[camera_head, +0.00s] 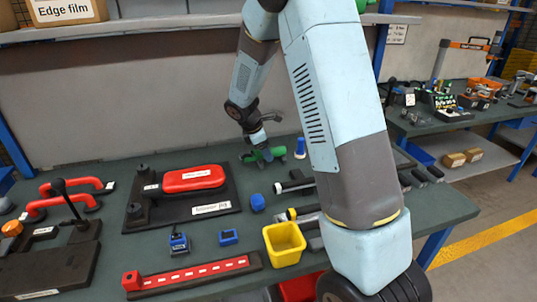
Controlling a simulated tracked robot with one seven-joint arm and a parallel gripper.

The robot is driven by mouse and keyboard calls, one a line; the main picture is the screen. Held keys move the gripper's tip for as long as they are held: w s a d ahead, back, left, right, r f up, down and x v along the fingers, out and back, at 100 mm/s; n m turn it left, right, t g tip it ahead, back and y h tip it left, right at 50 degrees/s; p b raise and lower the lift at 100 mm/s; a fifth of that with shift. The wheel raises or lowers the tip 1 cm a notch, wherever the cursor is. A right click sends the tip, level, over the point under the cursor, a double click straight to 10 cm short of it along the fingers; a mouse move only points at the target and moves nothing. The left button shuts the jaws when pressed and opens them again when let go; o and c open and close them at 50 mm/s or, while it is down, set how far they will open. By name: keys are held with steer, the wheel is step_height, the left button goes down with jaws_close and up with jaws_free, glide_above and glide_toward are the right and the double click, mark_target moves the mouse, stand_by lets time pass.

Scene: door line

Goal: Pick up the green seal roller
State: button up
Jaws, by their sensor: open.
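The green seal roller (264,156) lies near the back of the dark green workbench, in the middle of the head view. My gripper (260,147) is at the roller, pointing down from above. It hides part of the roller's middle. The jaws are open, and the view is too small to tell whether the fingers touch the roller or straddle it.
A blue-and-white upright item (300,148) stands just right of the roller. A blue knob (257,202), black-handled tools (295,186) and a yellow bin (285,245) are in front. A black fixture with a red grip (193,178) is left. A shelf (170,24) overhangs the back.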

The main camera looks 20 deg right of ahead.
steer(key=shift+w+d+f, duration=0.1)
steer(key=shift+d+f, duration=0.15)
steer(key=shift+f, duration=0.35)
steer(key=shift+c, duration=0.2)
steer(key=c, duration=1.2)
steer(key=shift+r, duration=0.1)
